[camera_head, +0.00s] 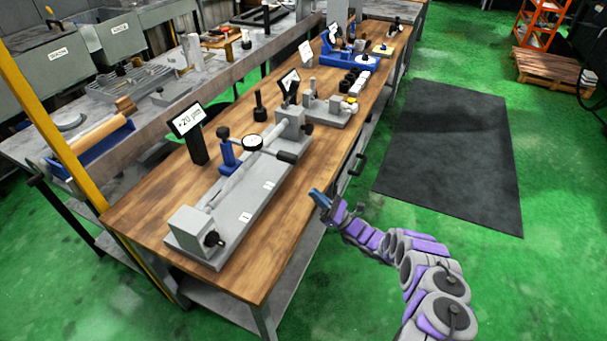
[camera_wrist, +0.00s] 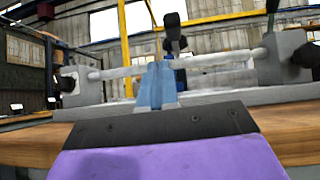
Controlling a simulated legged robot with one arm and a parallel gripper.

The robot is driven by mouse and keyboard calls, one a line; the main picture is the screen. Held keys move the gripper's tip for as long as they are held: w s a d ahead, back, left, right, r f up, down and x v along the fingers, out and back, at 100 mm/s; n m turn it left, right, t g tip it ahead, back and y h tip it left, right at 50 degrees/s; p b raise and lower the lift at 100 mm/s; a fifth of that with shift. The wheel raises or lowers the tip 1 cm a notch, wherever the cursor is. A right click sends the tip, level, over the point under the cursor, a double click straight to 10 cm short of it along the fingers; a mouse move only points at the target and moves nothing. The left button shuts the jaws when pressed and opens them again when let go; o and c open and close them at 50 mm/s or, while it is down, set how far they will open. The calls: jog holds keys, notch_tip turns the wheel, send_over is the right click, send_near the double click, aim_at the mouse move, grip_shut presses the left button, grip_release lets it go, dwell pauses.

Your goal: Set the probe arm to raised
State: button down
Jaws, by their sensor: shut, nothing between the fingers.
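On the wooden bench a grey fixture (camera_head: 235,220) carries a horizontal shaft (camera_head: 232,182) between two end blocks. A blue gauge stand (camera_head: 228,155) with a black knob and a round white dial (camera_head: 252,143) stands by the shaft; I take its arm as the probe arm, but cannot tell its exact position. In the wrist view the shaft (camera_wrist: 215,60) crosses ahead, with a black-topped post (camera_wrist: 173,25) behind it. My gripper (camera_head: 320,198) has blue fingers, shut and empty, at the bench's front edge, apart from the fixture. The fingers (camera_wrist: 156,85) partly hide the shaft's middle in the wrist view.
A display reading about +20 µm (camera_head: 187,119) stands behind the fixture. Further along are a smaller grey fixture (camera_head: 325,112) and a blue device (camera_head: 350,58). Bare wood lies in front of the fixture.

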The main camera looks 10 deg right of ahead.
jog(key=shift+w+d+f+m+t+h, duration=0.1)
jog(key=shift+d+f+m+t+h, duration=0.15)
jog(key=shift+d+t, duration=0.2)
jog(key=shift+d+f+m+t+h, duration=0.1)
jog(key=shift+d+m+t, duration=0.25)
jog(key=shift+t, duration=0.1)
jog(key=shift+a+r, duration=0.1)
jog(key=shift+r, duration=0.05)
jog(key=p, duration=0.2)
send_near(292, 164)
jog(key=w+a+r, duration=0.1)
jog(key=w+a, duration=0.1)
jog(key=shift+b+x, duration=0.55)
jog(key=shift+x, duration=0.7)
jog(key=shift+d+r, duration=0.2)
